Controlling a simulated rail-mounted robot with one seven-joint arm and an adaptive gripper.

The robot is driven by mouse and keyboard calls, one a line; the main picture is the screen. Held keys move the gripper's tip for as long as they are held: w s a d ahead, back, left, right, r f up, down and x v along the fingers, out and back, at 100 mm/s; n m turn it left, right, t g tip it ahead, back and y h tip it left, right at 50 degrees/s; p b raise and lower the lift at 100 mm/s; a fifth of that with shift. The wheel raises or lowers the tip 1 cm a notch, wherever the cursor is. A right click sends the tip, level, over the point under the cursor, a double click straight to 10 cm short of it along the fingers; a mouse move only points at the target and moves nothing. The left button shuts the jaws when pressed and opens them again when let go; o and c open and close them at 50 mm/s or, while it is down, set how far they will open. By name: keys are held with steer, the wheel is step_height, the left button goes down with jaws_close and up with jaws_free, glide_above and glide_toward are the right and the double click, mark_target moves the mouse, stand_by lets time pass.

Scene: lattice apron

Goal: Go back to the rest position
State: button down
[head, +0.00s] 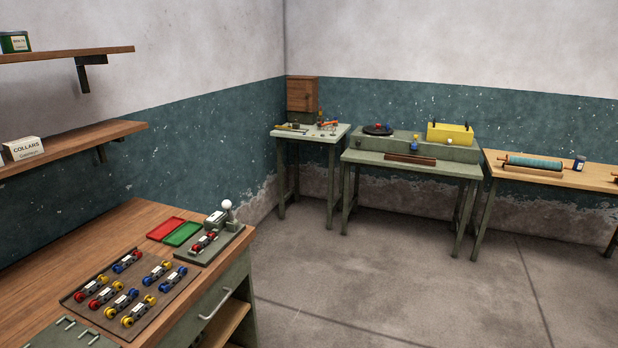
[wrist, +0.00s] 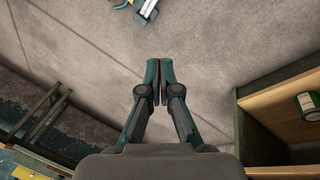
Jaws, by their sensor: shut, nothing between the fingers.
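My gripper (wrist: 159,70) shows in the wrist view with its two fingers closed together and nothing between them. It hangs over bare grey floor. The head view does not show the gripper or the arm.
A wooden bench (head: 130,222) stands at lower left, with a tray of several coloured parts (head: 80,297), a red tray (head: 166,229) and a green tray (head: 183,233). Tables line the back wall. Open shelving (wrist: 285,105) is right of my gripper. The floor (head: 400,280) between is clear.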

steer(key=s+f+m+g+y, duration=0.1)
steer(key=s+f+g, duration=0.1)
steer(key=s, duration=1)
steer(key=s+f+m+g+y, duration=0.1)
steer(key=s+f+g, duration=0.2)
steer(key=s, duration=1)
steer(key=s+f+m+g, duration=0.1)
steer(key=s+g, duration=0.3)
steer(key=s, duration=0.9)
steer(key=shift+s+a+f+y, duration=0.15)
steer(key=shift+s+f+y, duration=0.2)
steer(key=shift+f, duration=0.3)
steer(key=shift+w, duration=0.1)
